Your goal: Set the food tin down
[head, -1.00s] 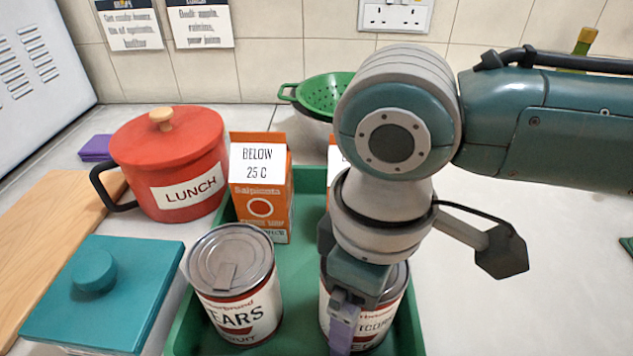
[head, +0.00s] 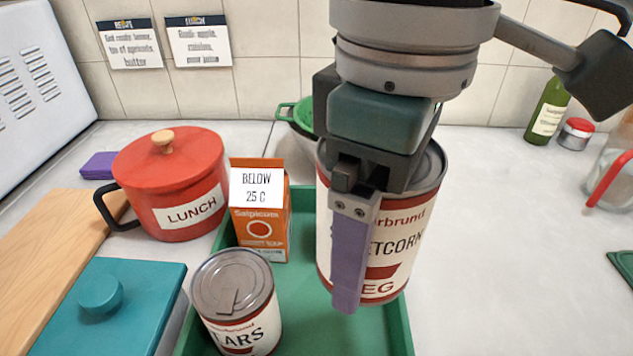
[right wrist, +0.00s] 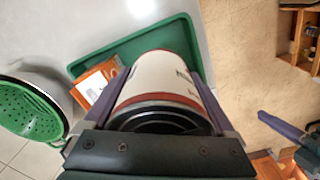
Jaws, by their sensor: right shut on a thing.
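The food tin (head: 405,235), a white and red can lettered "...ETCORN" and "VEG", is held upright by my right gripper (head: 352,262). One purple finger lies across its near side in the head view. In the right wrist view the tin (right wrist: 160,82) sits between both fingers of my right gripper (right wrist: 170,95). The tin appears raised above the green tray (head: 300,318), over its right part. A second tin (head: 238,305), lettered "...EARS", stands in the tray at the front left.
An orange carton (head: 262,232) with a "BELOW 25 C" label stands at the tray's back left. Left of the tray are a red "LUNCH" pot (head: 170,175) and a teal lidded box (head: 120,305).

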